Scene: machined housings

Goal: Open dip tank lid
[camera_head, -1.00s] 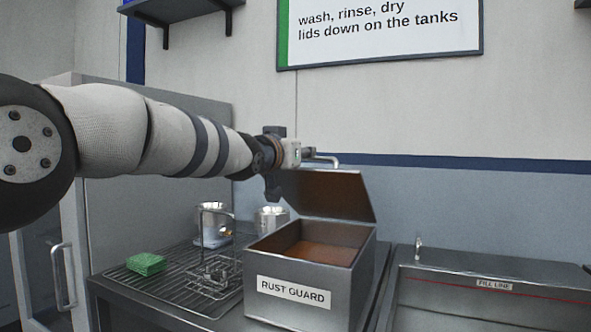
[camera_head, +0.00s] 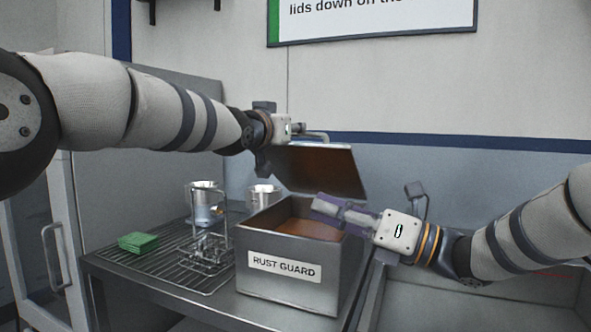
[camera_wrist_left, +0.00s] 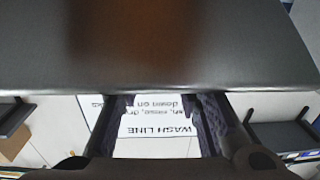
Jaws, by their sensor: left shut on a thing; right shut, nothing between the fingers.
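The dip tank (camera_head: 285,292) is a steel box labelled RUST GUARD with a brown inside. Its lid (camera_head: 325,172) is hinged up at the back, tilted steeply, showing its brown underside. My left gripper (camera_head: 292,133) is at the lid's upper edge, shut on the lid handle (camera_head: 317,136); the lid partly hides its fingertips. The left wrist view shows the left fingers (camera_wrist_left: 160,125) below a broad grey surface, likely the lid. My right gripper (camera_head: 328,207) is shut and empty, in front of the lid over the tank's right side.
A wire rack (camera_head: 205,250) and green sponge (camera_head: 138,242) lie on the draining grid at left, with metal cups (camera_head: 203,203) behind. A second tank at right is mostly hidden by my right arm. A sign (camera_head: 370,20) hangs on the wall.

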